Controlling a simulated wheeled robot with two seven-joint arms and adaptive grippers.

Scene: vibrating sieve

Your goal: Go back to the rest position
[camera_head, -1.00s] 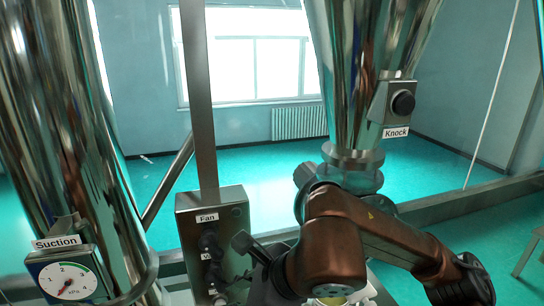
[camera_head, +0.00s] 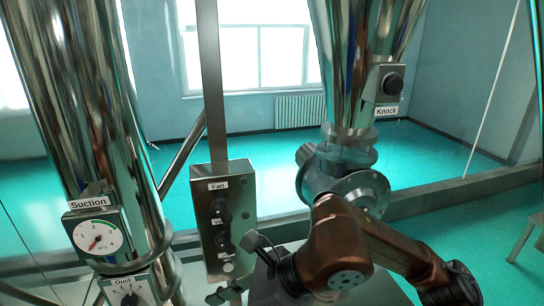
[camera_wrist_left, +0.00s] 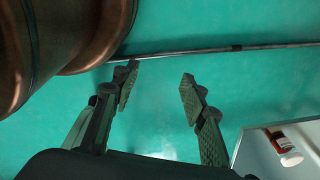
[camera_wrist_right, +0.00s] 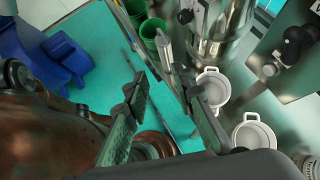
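My right gripper (camera_head: 238,268) shows at the bottom of the head view, in front of the grey Fan box (camera_head: 226,222), its copper arm coming in from the right. In the right wrist view my right gripper (camera_wrist_right: 158,88) is open with nothing between its fingers. A white two-handled pot (camera_wrist_right: 212,90) is just right of one finger; I cannot tell whether they touch. My left gripper is outside the head view. In the left wrist view my left gripper (camera_wrist_left: 158,86) is open and empty above the teal floor.
A Suction gauge (camera_head: 97,238) and Duct dial (camera_head: 130,292) are at left, a Knock button (camera_head: 391,84) at upper right. The right wrist view shows green cups (camera_wrist_right: 150,32), another pot (camera_wrist_right: 254,136) and a blue object (camera_wrist_right: 70,52). A bottle (camera_wrist_left: 286,147) shows in the left wrist view.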

